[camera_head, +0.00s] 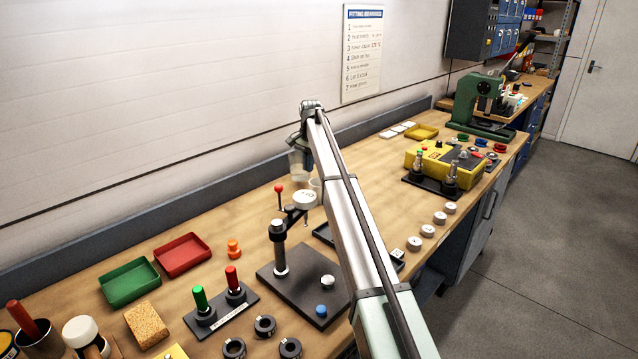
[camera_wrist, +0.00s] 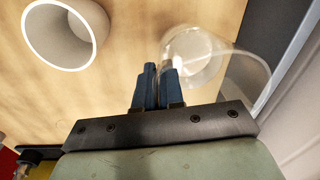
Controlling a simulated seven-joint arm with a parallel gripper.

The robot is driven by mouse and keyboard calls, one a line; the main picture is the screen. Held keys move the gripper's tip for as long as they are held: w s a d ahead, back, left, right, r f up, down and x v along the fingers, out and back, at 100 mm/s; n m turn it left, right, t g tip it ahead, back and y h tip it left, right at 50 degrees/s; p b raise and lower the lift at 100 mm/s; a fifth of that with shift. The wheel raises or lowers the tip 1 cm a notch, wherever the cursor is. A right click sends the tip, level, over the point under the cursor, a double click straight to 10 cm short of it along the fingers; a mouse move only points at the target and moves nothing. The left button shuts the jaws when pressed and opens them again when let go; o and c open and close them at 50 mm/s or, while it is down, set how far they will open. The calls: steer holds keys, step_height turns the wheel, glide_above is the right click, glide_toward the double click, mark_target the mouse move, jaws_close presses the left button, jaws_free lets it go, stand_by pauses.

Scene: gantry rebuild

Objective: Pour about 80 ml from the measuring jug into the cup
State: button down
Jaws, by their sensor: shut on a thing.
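The clear measuring jug (camera_wrist: 247,75) is at the right in the wrist view, with a whitish round patch inside it; I cannot tell how full it is. It also shows, small and partly hidden by my arm, in the head view (camera_head: 295,161). My gripper (camera_wrist: 157,72) is shut on the jug, its blue fingers close together at the jug's side. The pale cup (camera_wrist: 86,28) stands apart from the jug on the left in the wrist view, its open mouth showing and a plain interior. In the head view the cup (camera_head: 315,185) is partly behind my arm.
A black stand (camera_head: 280,252) with a red-knobbed lever is close in front of the cup. Red (camera_head: 182,255) and green (camera_head: 129,283) trays lie left. A yellow fixture box (camera_head: 431,161) and green press (camera_head: 483,105) are farther right. Bare bench lies between the cup and the back edge.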

steer(key=shift+w+d+f+n, duration=0.25)
steer(key=shift+w+d+n, duration=0.1)
steer(key=shift+w+d, duration=0.3)
steer(key=shift+w+d+f+n, duration=0.25)
steer(key=shift+w+d+n, duration=0.1)
steer(key=shift+w+d, duration=0.2)
steer(key=shift+s+d, duration=0.1)
steer(key=shift+s, duration=0.05)
steer(key=shift+s+d+t+y, duration=0.2)
steer(key=shift+s+t+y, duration=0.2)
steer(key=shift+s+t, duration=0.55)
steer(key=t, duration=0.1)
steer(key=s+t, duration=0.1)
steer(key=t+y, duration=0.1)
steer(key=shift+s+d+f, duration=0.25)
steer(key=shift+d+f, duration=0.05)
steer(key=shift+s+t, duration=0.2)
steer(key=shift+t, duration=0.35)
steer(key=shift+s+d+r+t+y, duration=0.2)
steer(key=shift+s+r+t+y, duration=0.25)
steer(key=shift+r+t, duration=0.35)
steer(key=shift+w+r+t+y, duration=0.1)
steer(key=shift+r+t+y, duration=0.25)
steer(key=shift+t, duration=0.65)
steer(key=shift+r+t+y, duration=0.3)
steer(key=shift+r+t, duration=0.25)
steer(key=shift+t, duration=0.65)
